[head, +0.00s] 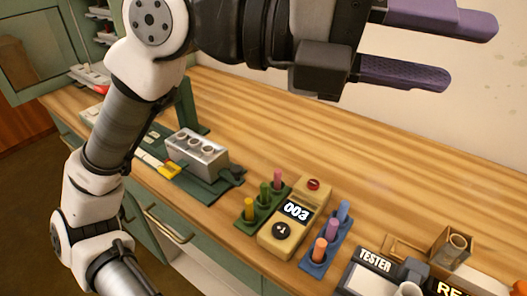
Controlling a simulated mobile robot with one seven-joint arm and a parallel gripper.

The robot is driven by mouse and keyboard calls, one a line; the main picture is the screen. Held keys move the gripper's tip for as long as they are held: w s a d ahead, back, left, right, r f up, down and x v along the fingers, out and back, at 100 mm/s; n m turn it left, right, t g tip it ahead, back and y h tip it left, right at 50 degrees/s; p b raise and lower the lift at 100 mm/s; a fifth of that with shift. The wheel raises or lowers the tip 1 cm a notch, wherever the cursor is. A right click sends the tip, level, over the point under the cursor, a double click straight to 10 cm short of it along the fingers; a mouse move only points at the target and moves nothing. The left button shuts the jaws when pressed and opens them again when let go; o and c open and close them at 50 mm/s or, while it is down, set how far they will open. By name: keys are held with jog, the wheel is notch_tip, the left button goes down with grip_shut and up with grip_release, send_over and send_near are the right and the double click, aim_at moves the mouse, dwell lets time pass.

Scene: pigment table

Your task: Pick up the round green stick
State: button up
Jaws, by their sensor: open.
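The green stick (265,194) stands upright in the middle of a dark green holder (249,226), between a yellow stick (249,208) and a pink stick (277,180). Only its upper part shows above the holder. My gripper (468,50) is at the top right of the head view, with its two purple fingers apart and nothing between them. It appears above the table and well away from the green stick.
A yellow device (298,228) reading 003 stands close right of the green holder. Beyond it is a blue holder (312,270) with several sticks. A tester (372,268) is at lower right. A metal block (197,158) stands left. The wooden tabletop (300,140) behind is clear.

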jog(key=w+d+f+n+t+y+p, duration=0.1)
jog(key=w+d+f+n+t+y, duration=0.2)
jog(key=w+f+n+y, duration=0.4)
jog(key=n+t+y+p, duration=0.1)
jog(key=n+y+p, duration=0.1)
jog(key=n+y, duration=0.75)
send_over(264, 185)
notch_tip(264, 185, down, 13)
jog(key=shift+m, duration=0.35)
jog(key=f, duration=0.7)
jog(key=shift+w+f, duration=0.25)
jog(key=shift+w, duration=0.05)
jog(key=shift+s+f+p, duration=0.15)
jog(key=shift+f+p, duration=0.4)
jog(key=shift+f, duration=0.95)
jog(key=shift+s+f+p, duration=0.15)
jog(key=shift+f+p, duration=0.4)
jog(key=shift+f, duration=0.95)
grip_shut()
